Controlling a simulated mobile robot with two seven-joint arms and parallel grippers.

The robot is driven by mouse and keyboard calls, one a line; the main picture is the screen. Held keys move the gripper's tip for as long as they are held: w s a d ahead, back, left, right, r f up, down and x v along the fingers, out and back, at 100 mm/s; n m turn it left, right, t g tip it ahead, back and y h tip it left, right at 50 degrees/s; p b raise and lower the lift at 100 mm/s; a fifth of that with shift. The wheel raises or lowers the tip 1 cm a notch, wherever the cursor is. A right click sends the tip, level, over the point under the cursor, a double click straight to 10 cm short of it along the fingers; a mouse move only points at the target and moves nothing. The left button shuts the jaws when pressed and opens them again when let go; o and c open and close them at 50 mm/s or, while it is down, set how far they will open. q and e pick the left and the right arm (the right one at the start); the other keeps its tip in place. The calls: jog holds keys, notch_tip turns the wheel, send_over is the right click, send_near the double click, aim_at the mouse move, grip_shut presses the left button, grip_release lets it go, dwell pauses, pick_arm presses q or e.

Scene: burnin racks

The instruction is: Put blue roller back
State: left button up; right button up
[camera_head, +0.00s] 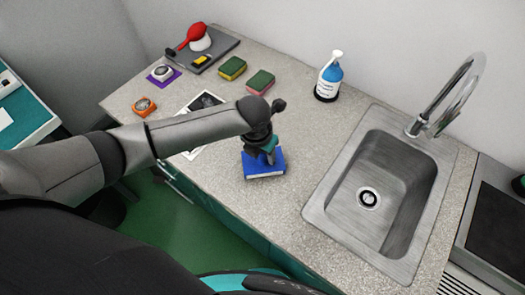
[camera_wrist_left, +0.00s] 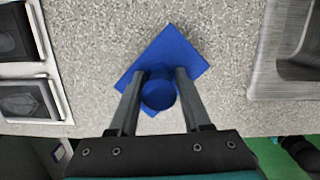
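The blue roller (camera_wrist_left: 158,93) shows from above as a round blue piece in the left wrist view. My left gripper (camera_wrist_left: 160,75) has one finger on each side of it, and the roller fills the gap between them. A flat blue square base (camera_wrist_left: 178,50) lies on the counter beneath, turned at an angle. In the head view, my left gripper (camera_head: 264,150) points down over the blue base (camera_head: 264,168). The roller is mostly hidden by the gripper there, and I cannot tell whether it touches the base. My right gripper is not in view.
A sink (camera_head: 345,205) with a curved faucet (camera_head: 455,95) is to the right. A blue bottle (camera_head: 328,80), two sponges (camera_head: 232,68) (camera_head: 260,82), a purple-based item (camera_head: 162,73) and an orange item (camera_head: 144,106) stand around. A white-framed panel (camera_head: 192,153) lies left of the base.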

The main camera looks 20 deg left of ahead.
aim_at(259, 166)
pick_arm(q)
jog(key=shift+o, duration=1.4)
jog(key=shift+s+f, duration=0.35)
jog(key=shift+f, duration=0.05)
jog(key=shift+o, duration=0.4)
jog(key=shift+w+r, duration=0.1)
jog(key=shift+r, duration=0.4)
notch_tip(259, 166, up, 12)
jog(key=s+p, duration=0.1)
jog(key=p, duration=0.1)
jog(key=shift+s+a+r, duration=0.25)
jog(key=shift+a, duration=0.05)
